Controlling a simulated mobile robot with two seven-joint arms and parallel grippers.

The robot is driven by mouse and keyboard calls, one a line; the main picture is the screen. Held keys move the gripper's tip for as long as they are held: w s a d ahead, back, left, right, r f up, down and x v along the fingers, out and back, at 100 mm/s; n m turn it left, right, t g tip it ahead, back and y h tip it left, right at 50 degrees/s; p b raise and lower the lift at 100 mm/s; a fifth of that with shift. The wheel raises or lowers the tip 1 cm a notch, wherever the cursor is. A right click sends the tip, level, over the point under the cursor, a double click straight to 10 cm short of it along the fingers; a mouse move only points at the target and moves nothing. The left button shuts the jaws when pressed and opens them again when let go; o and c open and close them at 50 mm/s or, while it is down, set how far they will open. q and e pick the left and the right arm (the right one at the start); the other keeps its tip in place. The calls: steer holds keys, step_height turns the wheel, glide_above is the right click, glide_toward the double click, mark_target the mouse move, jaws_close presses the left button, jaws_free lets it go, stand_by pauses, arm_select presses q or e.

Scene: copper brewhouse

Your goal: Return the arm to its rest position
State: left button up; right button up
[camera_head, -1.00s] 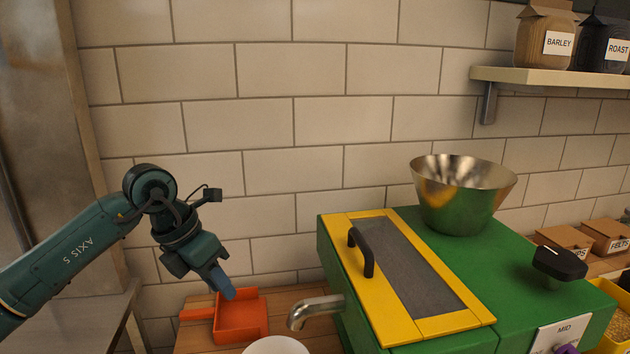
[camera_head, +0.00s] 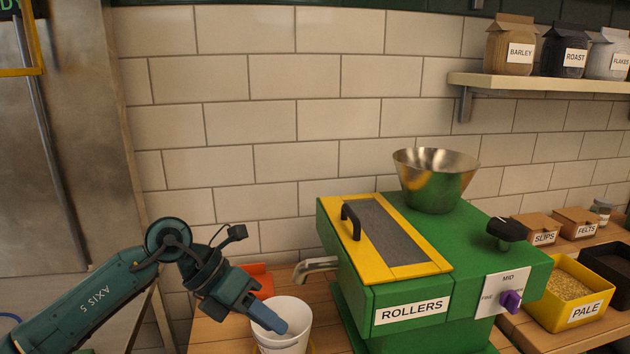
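My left arm is dark teal and comes in from the lower left. Its gripper (camera_head: 268,318) has blue fingers pointing down and to the right. The fingers overlap the upper part of a white bucket (camera_head: 293,341) in the picture. I cannot tell whether they are over it or in front of it. The fingers show as one piece from the side, so their opening cannot be told. I see nothing held between them. My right arm and gripper are not in view.
A green roller mill (camera_head: 455,300) with a spout (camera_head: 315,265) and a metal hopper (camera_head: 436,182) stands right of the bucket. An orange scoop or pan (camera_head: 262,280) is partly hidden behind the gripper. A yellow bin (camera_head: 540,308) labelled PALE stands at right. A tiled wall closes the back.

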arm_select(q)
steer(key=s+d+r+n+t+h+p, duration=0.3)
steer(key=s+d+r+n+h+p, duration=0.3)
steer(key=d+r+n+h, duration=0.45)
steer(key=w+a+f+n+t+y+p, duration=0.1)
steer(key=a+f+n+t+y+p, duration=0.1)
steer(key=a+n+t, duration=0.4)
steer(key=w+a+f+n+t+y+p, duration=0.1)
steer(key=a+f+n+t+y+p, duration=0.15)
steer(key=n+t, duration=0.6)
steer(key=s+a+f+n+g+y+p, duration=0.2)
steer(key=s+a+f+n+g+y, duration=0.1)
steer(key=s+f+n, duration=0.4)
steer(key=s+a+f+n+g+y+p, duration=0.2)
steer(key=s+a+f+n+g+y, duration=0.2)
steer(key=s+f+n+y, duration=0.3)
step_height(320, 180, down, 3)
steer(key=shift+s+a+r+n+y+p, duration=0.1)
steer(key=shift+s+a+n+y+p, duration=0.3)
steer(key=shift+a+n, duration=0.55)
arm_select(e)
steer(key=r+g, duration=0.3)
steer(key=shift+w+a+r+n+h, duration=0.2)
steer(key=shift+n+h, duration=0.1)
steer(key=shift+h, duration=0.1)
arm_select(q)
steer(key=shift+w+d, duration=0.2)
steer(key=shift+d, duration=0.05)
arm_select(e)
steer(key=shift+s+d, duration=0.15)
